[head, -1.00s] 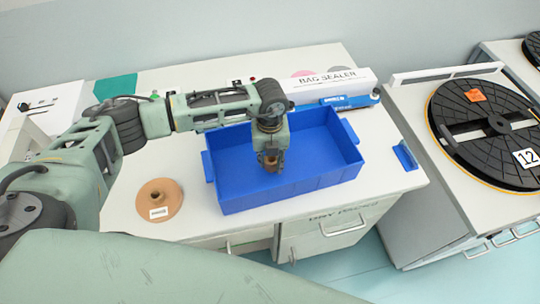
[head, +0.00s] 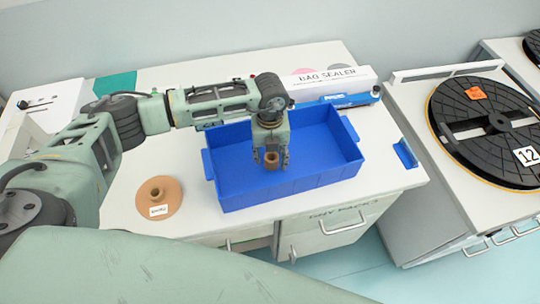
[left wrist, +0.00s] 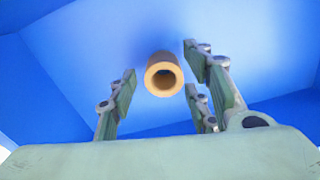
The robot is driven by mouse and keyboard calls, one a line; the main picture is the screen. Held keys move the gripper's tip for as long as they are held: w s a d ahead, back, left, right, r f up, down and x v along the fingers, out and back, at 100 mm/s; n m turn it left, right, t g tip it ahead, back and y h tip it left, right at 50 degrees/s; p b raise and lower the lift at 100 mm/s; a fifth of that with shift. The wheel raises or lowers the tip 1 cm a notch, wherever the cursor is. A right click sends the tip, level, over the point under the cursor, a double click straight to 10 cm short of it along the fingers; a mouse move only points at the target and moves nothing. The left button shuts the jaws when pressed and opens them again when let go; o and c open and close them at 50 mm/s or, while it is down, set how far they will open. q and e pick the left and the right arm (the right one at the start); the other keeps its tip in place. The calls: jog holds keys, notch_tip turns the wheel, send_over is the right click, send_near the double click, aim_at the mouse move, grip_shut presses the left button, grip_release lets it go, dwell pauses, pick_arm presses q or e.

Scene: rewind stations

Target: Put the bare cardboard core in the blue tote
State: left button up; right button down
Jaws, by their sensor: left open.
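My right gripper is not in view.
A brown flanged core (head: 160,208) with a white label lies on the table left of the tote. A bag sealer (head: 335,82) stands behind the tote. A small blue holder (head: 405,154) is at the right table edge. A big black reel (head: 490,120) lies on the right-hand station.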

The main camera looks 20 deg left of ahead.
pick_arm(q)
notch_tip(320, 180, up, 11)
jog(key=b, duration=0.3)
jog(key=shift+r, duration=0.2)
